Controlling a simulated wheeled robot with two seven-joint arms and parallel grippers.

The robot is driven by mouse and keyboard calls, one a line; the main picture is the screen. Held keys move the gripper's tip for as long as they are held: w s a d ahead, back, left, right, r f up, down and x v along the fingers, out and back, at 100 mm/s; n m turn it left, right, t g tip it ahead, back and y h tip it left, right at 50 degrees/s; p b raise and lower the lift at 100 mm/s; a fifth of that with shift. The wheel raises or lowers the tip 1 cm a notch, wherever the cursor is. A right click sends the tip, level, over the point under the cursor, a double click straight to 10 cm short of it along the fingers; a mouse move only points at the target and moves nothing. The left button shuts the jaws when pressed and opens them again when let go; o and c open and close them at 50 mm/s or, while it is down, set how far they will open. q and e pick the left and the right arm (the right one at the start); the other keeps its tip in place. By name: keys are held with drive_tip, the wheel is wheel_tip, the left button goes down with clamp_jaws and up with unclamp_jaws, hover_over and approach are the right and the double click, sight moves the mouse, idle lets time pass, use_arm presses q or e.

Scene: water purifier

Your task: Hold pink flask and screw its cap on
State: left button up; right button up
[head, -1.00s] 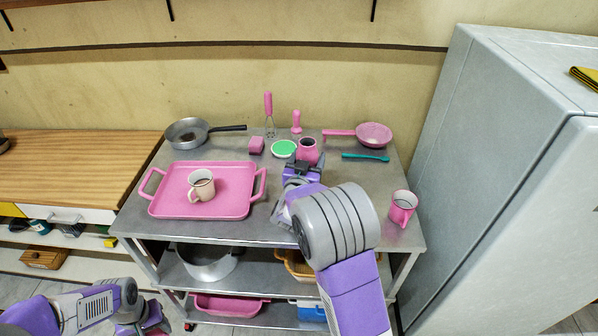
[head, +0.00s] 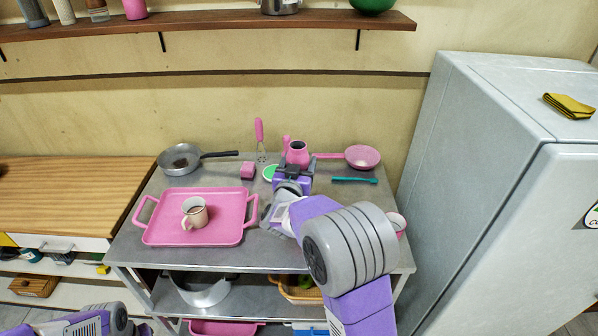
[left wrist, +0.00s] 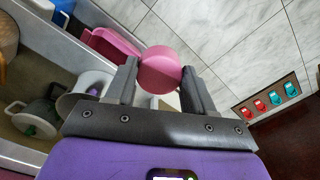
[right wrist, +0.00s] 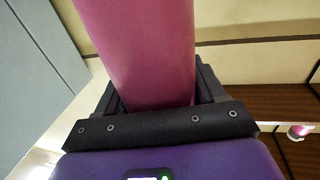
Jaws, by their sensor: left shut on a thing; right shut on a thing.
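The pink flask (head: 298,153) stands upright in the head view with its dark open mouth up, over the back of the metal table. My right gripper (head: 294,169) is shut on it. In the right wrist view the flask's pink side (right wrist: 138,45) fills the space between the fingers. A round pink cap (left wrist: 160,70) shows in the left wrist view. My left gripper (left wrist: 160,82) is shut on it, one finger on each side. The left gripper itself is outside the head view; only part of my left arm shows at the lower left.
The metal table (head: 175,262) bears a pink tray (head: 226,230) with a mug (head: 194,213), a frying pan (head: 181,159), a pink pan (head: 363,157), a green-topped item (head: 269,173) and a teal utensil (head: 355,181). A fridge (head: 490,190) stands right. A shelf (head: 220,28) hangs above.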

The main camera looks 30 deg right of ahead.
use_arm(q)
drive_tip(key=shift+r, duration=0.45)
use_arm(e)
wheel_tip(320, 180, up, 2)
drive_tip(key=shift+r, duration=0.1)
drive_tip(key=o, duration=0.9)
drive_tip(key=shift+c, duration=0.2)
drive_tip(key=c, duration=0.9)
use_arm(q)
drive_tip(key=shift+r+p, duration=0.35)
drive_tip(key=shift+p, duration=0.3)
use_arm(e)
drive_tip(key=shift+r, duration=0.3)
drive_tip(key=shift+c, duration=0.6)
drive_tip(key=shift+f, duration=0.1)
